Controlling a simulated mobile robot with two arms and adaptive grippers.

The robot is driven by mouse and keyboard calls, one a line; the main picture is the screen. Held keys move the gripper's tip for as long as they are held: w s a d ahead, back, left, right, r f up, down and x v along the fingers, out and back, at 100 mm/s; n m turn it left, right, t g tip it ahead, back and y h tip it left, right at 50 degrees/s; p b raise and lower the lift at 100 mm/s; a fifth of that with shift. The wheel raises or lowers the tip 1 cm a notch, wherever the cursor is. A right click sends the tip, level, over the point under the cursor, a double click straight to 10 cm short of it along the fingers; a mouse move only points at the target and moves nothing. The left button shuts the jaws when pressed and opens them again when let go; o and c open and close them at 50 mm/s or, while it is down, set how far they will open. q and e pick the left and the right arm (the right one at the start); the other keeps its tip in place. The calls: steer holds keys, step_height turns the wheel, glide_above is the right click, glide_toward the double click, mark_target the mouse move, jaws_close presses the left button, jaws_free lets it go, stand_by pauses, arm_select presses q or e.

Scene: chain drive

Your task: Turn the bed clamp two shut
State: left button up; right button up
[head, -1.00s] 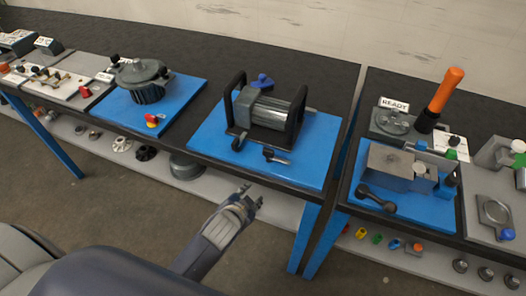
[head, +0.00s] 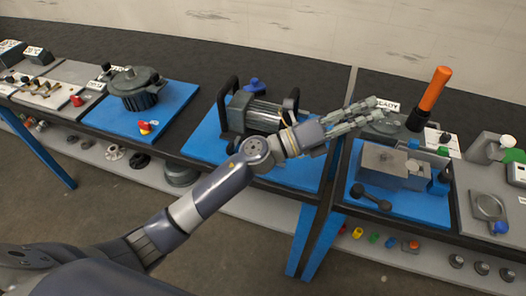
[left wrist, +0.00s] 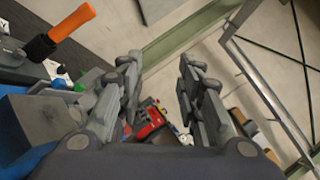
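A grey motor-like unit (head: 262,112) sits between two black loop handles on a blue bed plate (head: 203,143). A blue knob (head: 254,85) shows behind it. A small dark lever (head: 232,146) shows at its front left. My left forearm hides the front right of this bed, where a black lever showed before. I cannot tell which part is bed clamp two. My left gripper (head: 383,110) is above the gap between the benches and the left part of the right bench, beyond the motor. In the left wrist view my left gripper (left wrist: 160,75) is open and empty. My right gripper is not in view.
On the right bench a grey block vise (head: 384,160) sits on a blue plate, with an upright orange-handled lever (head: 433,90) behind it. A black dumbbell-shaped handle (head: 371,197) is in front. A round dark housing (head: 137,88) stands left of the motor.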

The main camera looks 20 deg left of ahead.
arm_select(q)
step_height(320, 180, down, 10)
steer(key=s+m+g+y, duration=0.3)
steer(key=m+g+y, duration=0.3)
steer(key=m+g, duration=0.7)
steer(key=w+a+f+m+t+y, duration=0.1)
steer(key=w+a+m+y, duration=0.15)
steer(key=a+y, duration=0.6)
steer(key=w+a+f+m+t+y, duration=0.1)
steer(key=w+a+m+y, duration=0.2)
steer(key=a, duration=1.1)
steer(key=shift+n+y, duration=0.35)
steer(key=shift+n, duration=0.1)
step_height(320, 180, down, 10)
steer(key=p, duration=0.3)
steer(key=shift+d+r, duration=0.1)
steer(key=shift+r, duration=0.15)
steer(key=shift+f, duration=0.6)
jaws_close()
